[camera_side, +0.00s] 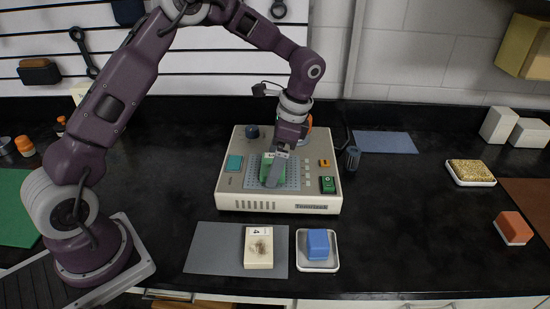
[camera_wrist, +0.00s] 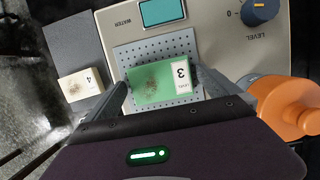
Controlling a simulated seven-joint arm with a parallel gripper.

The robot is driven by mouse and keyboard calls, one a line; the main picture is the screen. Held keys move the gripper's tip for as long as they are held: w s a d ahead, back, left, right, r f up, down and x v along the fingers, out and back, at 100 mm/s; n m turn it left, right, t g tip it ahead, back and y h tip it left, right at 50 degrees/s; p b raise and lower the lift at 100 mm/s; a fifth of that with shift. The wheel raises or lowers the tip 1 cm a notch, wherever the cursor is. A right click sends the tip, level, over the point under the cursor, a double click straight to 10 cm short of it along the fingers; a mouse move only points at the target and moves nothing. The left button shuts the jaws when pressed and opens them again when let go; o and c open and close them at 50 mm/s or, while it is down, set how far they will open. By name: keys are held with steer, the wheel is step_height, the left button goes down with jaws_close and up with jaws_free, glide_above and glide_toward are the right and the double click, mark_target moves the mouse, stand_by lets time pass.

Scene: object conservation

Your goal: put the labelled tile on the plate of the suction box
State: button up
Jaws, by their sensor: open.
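The suction box (camera_side: 232,190) is a beige box at the middle of the counter, with a grey perforated plate (camera_wrist: 137,53) on top. A green tile (camera_wrist: 150,84) with a white label reading 3 lies over the plate, apparently resting on it; it shows partly behind my gripper in the side view (camera_side: 265,165). A cream tile (camera_side: 258,255) with a dark smudge and a label reading 4 lies on a grey mat in front of the box. My gripper (camera_wrist: 162,88) is open over the plate, with one finger at each end of the green tile; finger contact is unclear.
The grey mat (camera_side: 212,258) and a white tray (camera_side: 302,262) holding a blue block (camera_side: 318,244) are in front of the box. An orange object (camera_wrist: 285,105) stands close behind the box.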

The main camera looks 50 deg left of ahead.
steer(key=v, duration=1.1)
steer(key=s+r+n+t, duration=0.1)
steer(key=s+r+t, duration=0.1)
steer(key=s+r, duration=0.4)
steer(key=s+d+n+t+h, duration=0.1)
steer(key=s+n+t, duration=0.4)
steer(key=s, duration=1.7)
steer(key=n+h, duration=0.1)
steer(key=n, duration=0.2)
steer(key=shift+d+r+t, duration=0.3)
steer(key=shift+r+t, duration=0.1)
